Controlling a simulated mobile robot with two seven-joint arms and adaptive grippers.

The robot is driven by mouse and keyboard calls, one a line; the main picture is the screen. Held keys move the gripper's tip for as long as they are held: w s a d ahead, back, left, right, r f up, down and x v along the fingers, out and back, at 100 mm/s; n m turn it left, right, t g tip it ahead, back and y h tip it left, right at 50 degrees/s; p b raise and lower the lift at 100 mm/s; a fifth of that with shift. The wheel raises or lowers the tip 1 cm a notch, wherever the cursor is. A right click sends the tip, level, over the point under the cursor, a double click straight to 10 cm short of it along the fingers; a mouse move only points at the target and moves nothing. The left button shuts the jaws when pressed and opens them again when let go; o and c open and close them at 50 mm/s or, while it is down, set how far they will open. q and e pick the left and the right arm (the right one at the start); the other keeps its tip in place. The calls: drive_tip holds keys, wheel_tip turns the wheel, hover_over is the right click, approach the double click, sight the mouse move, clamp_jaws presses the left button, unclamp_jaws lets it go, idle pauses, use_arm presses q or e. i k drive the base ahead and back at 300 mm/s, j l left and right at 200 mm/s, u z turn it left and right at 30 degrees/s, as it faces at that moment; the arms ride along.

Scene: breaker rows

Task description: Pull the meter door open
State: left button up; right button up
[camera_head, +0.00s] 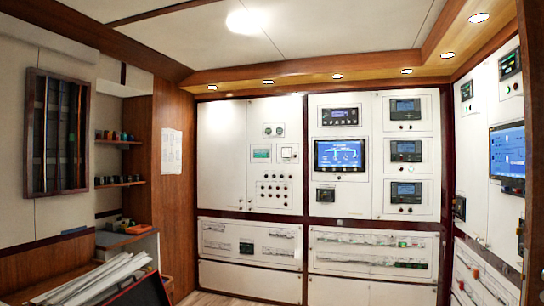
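A wall of white cabinet panels stands across the room. One tall white door (270,220) carries two small round gauges (273,130), a small green display (261,153), a white square meter (289,153) and rows of dark knobs (275,188). It looks like the meter door, though I cannot read any label. It sits flush with its neighbours and looks closed. No handle on it is clear at this size. Neither of my grippers is in view.
A blank white panel (221,150) is left of the gauge door; a panel with a blue screen (340,154) is right. Breaker rows (372,250) sit below. Papers (100,280) lie at the near left, beside shelves (120,183). Little floor (205,298) shows.

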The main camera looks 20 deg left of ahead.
sight(274, 124)
drive_tip(key=i+l, duration=0.1)
drive_tip(key=i, duration=1.85)
drive_tip(key=i+l, duration=0.1)
drive_tip(key=i, duration=1.9)
drive_tip(key=i+u, duration=0.3)
drive_tip(key=i, duration=0.25)
drive_tip(key=i+u, duration=0.3)
drive_tip(key=i, duration=0.25)
drive_tip(key=i+l+u, duration=0.35)
drive_tip(key=i, duration=0.2)
drive_tip(key=j, duration=0.1)
